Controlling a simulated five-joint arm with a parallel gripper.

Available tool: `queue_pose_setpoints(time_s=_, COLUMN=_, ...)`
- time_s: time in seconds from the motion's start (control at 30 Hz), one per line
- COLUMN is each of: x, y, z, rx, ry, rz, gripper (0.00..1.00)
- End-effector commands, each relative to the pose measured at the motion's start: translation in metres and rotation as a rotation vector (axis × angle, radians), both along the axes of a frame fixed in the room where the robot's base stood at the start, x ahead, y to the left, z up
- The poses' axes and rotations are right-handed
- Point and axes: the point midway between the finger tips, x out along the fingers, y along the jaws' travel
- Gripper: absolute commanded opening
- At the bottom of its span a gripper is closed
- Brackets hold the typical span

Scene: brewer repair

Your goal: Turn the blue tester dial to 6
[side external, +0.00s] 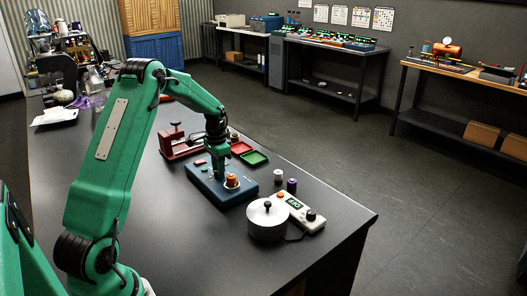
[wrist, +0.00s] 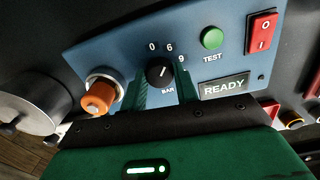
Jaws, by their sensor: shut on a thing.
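The blue tester (side external: 207,188) lies on the dark bench under my gripper (side external: 218,176). In the wrist view its sloping blue panel (wrist: 120,58) fills the upper middle. The black dial (wrist: 158,74) sits below the printed marks 0, 6 and 9, with BAR printed beneath. My gripper's green fingers (wrist: 164,84) stand on either side of the dial, shut on it. The dial's white pointer line slants up and to the right, towards the 6 and 9 side; its exact mark is hard to read. The side view hides the dial behind my gripper.
On the panel are an orange-capped fitting (wrist: 98,97), a green TEST button (wrist: 212,38), a READY display (wrist: 224,87) and a red switch (wrist: 262,33). A metal pot (side external: 267,222) and a grey device (side external: 299,211) stand nearby. Red and green trays (side external: 254,158) lie behind.

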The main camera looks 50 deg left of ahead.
Motion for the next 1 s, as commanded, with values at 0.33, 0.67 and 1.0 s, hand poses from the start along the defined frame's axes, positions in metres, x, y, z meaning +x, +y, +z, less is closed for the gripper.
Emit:
queue_pose_setpoints(time_s=0.33, x=-0.0017, y=0.0037, z=0.0008, rx=-0.001, ry=-0.001, rz=-0.018, gripper=0.07)
queue_pose_setpoints(time_s=0.67, x=-0.0011, y=0.0025, z=0.0007, rx=-0.001, ry=-0.001, rz=-0.019, gripper=0.52)
queue_pose_setpoints(time_s=1.0, x=-0.0003, y=0.0014, z=0.0035, rx=0.000, ry=0.000, rz=-0.021, gripper=0.52)
